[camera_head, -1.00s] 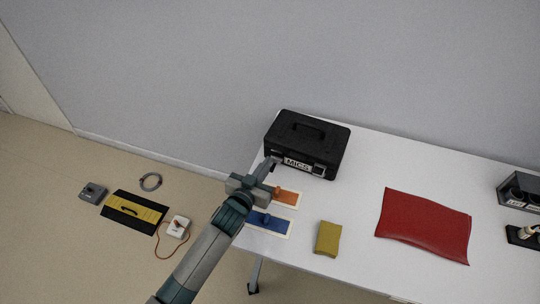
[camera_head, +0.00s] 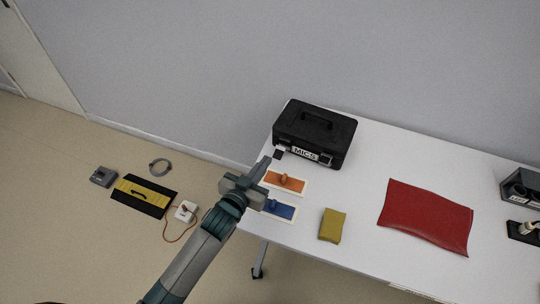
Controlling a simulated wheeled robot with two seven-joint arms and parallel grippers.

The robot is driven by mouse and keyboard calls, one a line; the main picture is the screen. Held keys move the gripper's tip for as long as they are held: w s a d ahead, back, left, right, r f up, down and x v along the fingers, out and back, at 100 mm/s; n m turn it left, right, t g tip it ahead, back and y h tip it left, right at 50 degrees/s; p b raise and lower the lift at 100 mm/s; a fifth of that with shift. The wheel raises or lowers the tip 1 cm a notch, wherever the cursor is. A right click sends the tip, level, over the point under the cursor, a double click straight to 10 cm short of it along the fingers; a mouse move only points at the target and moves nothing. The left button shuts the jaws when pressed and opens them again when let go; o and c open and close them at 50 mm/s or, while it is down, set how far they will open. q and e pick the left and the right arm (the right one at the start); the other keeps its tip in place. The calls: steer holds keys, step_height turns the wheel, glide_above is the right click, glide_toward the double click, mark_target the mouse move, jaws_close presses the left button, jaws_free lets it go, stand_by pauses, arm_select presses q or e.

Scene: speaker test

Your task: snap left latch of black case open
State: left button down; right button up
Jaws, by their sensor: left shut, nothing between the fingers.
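The black case (camera_head: 316,128) stands shut on the white table against the wall, with a label reading MICS on its front. Its left latch (camera_head: 279,154) shows at the front left corner as a dark flap that sticks out and down, with a pale patch above it; it looks swung open. The right latch (camera_head: 325,161) lies against the case front. My left gripper (camera_head: 263,165) is shut and empty, a little left of and below the left latch, apart from the case. My right gripper is not in view.
An orange-handled board (camera_head: 298,188) and a blue-handled board (camera_head: 291,214) lie in front of the case, near my left arm. A yellow block (camera_head: 332,225) and a red cushion (camera_head: 425,216) lie further right. Grey devices (camera_head: 522,186) stand at the right edge.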

arm_select(q)
steer(key=shift+s+a+f+b, duration=0.15)
steer(key=shift+s+a, duration=0.25)
steer(key=shift+s, duration=0.55)
steer(key=shift+s+a+f+b, duration=0.1)
steer(key=shift+s+a+b, duration=0.2)
steer(key=shift+s, duration=0.6)
steer(key=shift+a, duration=0.1)
